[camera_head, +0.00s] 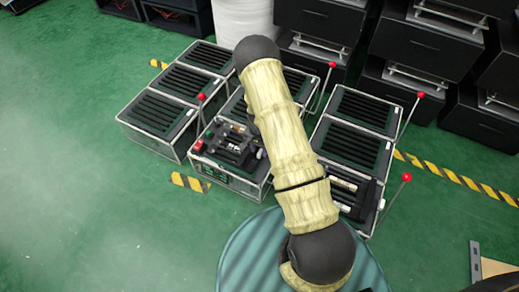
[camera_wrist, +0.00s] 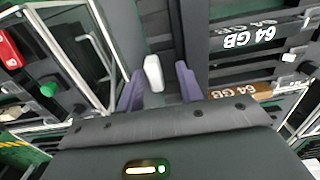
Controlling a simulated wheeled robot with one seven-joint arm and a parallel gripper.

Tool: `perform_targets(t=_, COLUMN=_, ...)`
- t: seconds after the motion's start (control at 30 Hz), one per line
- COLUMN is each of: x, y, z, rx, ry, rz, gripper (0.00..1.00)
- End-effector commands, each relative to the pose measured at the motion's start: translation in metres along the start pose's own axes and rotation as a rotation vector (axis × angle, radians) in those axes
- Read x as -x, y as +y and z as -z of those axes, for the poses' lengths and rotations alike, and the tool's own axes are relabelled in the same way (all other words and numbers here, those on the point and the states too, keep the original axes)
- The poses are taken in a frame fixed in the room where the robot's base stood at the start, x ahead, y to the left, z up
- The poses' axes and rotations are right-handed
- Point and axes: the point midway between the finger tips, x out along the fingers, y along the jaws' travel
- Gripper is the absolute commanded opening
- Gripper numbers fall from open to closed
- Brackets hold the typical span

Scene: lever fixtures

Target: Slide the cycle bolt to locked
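In the wrist view a white knob (camera_wrist: 153,73), which looks like the bolt's handle, stands between the two purple-grey fingers of my gripper (camera_wrist: 160,84). The fingers are apart, with a visible gap on both sides of the knob; I cannot tell whether either one touches it. In the head view the black mechanism (camera_head: 232,143) sits on the front of the middle fixture box (camera_head: 238,178), with a red block at its left end. My arm crosses in front of this box and hides much of it, and my gripper is mostly hidden there.
Ribbed boxes stand left (camera_head: 178,85) and right (camera_head: 350,130) of the middle one. Red-balled levers rise beside them, including one at right (camera_head: 406,177). Black modules marked 64 GB (camera_wrist: 250,38) lie right in the wrist view. Green floor is open at left.

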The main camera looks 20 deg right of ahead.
Motion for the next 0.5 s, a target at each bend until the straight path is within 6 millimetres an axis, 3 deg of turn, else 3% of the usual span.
perform_targets(t=0.23, x=0.014, y=0.001, z=0.0, rx=0.0, ry=0.0, rz=-0.001, gripper=0.36)
perform_targets(t=0.5, x=0.064, y=0.0, z=0.0, rx=0.0, ry=0.001, rz=0.0, gripper=0.36)
